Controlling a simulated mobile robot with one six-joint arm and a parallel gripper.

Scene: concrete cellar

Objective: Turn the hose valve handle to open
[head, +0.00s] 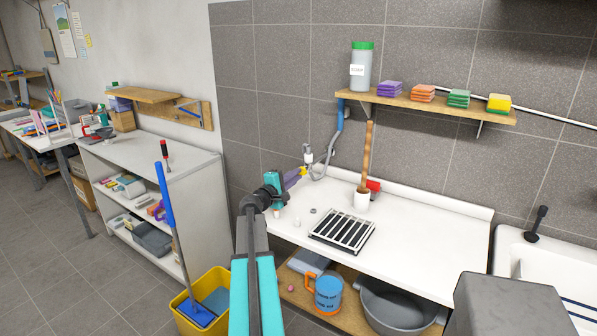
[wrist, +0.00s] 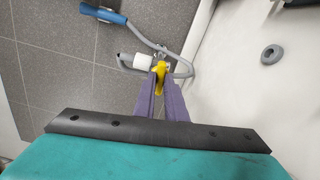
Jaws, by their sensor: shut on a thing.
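The hose valve is on the grey tiled wall above the white counter. Its yellow handle (wrist: 159,76) is between the tips of my gripper (wrist: 159,92) in the wrist view, and the two purple fingers are shut on it. The handle also shows as a small yellow spot (head: 303,171) in the head view, at the tips of my gripper (head: 297,175). A white cylindrical part (wrist: 133,61) lies just left of the handle. The grey hose (wrist: 185,62) curves round from the valve, with a blue end piece (wrist: 103,13). My fingers partly hide the valve body.
A wooden shelf (head: 440,106) with sponges and a green-lidded jar (head: 361,68) hangs above. A yellow bucket (head: 205,305) stands left of my arm.

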